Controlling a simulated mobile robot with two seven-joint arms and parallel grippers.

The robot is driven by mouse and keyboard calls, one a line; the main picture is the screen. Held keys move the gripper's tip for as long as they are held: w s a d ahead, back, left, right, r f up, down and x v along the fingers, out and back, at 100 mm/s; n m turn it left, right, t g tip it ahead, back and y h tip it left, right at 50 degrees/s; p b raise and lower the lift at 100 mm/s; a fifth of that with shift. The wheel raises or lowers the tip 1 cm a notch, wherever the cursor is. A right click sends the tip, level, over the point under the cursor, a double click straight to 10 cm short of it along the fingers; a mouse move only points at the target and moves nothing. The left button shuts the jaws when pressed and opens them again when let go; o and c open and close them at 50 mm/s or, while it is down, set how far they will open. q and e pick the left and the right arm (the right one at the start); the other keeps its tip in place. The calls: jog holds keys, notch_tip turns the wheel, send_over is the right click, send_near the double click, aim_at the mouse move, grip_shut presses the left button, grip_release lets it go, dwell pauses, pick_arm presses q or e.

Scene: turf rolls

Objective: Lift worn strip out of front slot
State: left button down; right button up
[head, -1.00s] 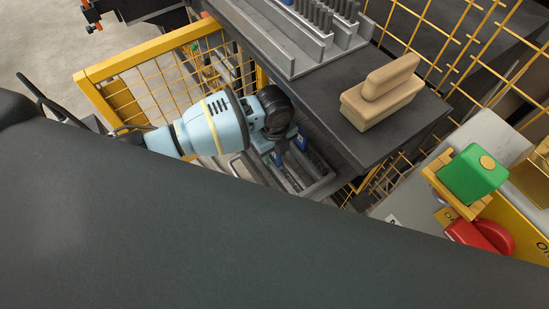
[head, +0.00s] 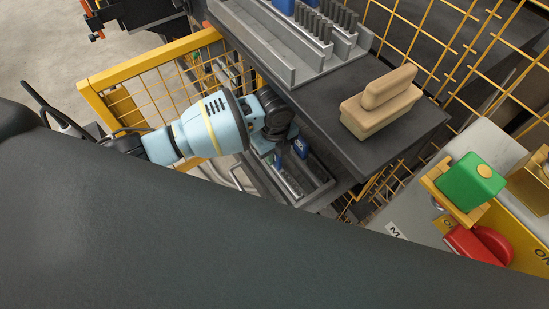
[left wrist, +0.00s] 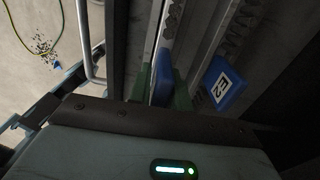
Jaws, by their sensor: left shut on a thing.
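My left gripper (head: 277,158) reaches down into a grey tray (head: 325,190) below the bench edge. In the left wrist view, its green fingers (left wrist: 161,84) are shut on the blue end tab of a metal strip (left wrist: 163,62), taken as the worn strip. Its toothed metal part runs away from the gripper; how far it is clear of its slot I cannot tell. A second strip with a blue tab marked "E3" (left wrist: 222,83) lies to the right, apart from the fingers; its tab also shows in the head view (head: 300,147). My right gripper is out of view.
The dark bench (head: 400,140) overhangs close beside the gripper, carrying a grey rack (head: 290,60) and a tan block with a handle (head: 382,105). A yellow mesh fence (head: 150,67) stands left. A green block (head: 470,180) and red knob (head: 478,243) are right.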

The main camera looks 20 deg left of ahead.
pick_arm(q)
notch_tip(320, 180, up, 5)
jog(key=shift+d+f, duration=0.15)
jog(key=s+d, duration=1.1)
jog(key=d, duration=0.3)
jog(key=shift+f, duration=0.25)
